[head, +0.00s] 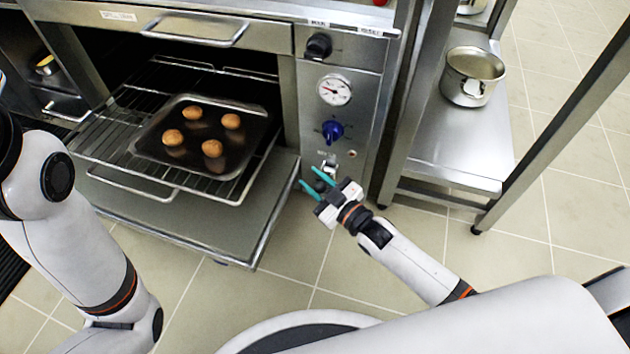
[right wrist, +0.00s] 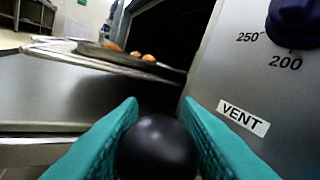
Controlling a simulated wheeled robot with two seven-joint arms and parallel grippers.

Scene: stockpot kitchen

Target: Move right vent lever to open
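The vent lever shows in the right wrist view as a round black knob (right wrist: 158,150), beside the white VENT label (right wrist: 243,118) on the steel control panel. My right gripper (head: 313,182) is at the lower part of the panel, under the blue dial. In the wrist view its two teal fingers (right wrist: 160,115) lie on both sides of the knob and appear to touch it, so it looks shut on it. The rest of the lever is mostly hidden. My left arm (head: 75,225) is at the left; its gripper is out of view.
The oven door (head: 200,215) is open and low, just left of my right gripper. A dark tray (head: 200,175) with several round brown items sits on a pulled-out rack. A blue dial (head: 332,130) is above the gripper. A steel shelf with a pot (head: 468,85) stands right.

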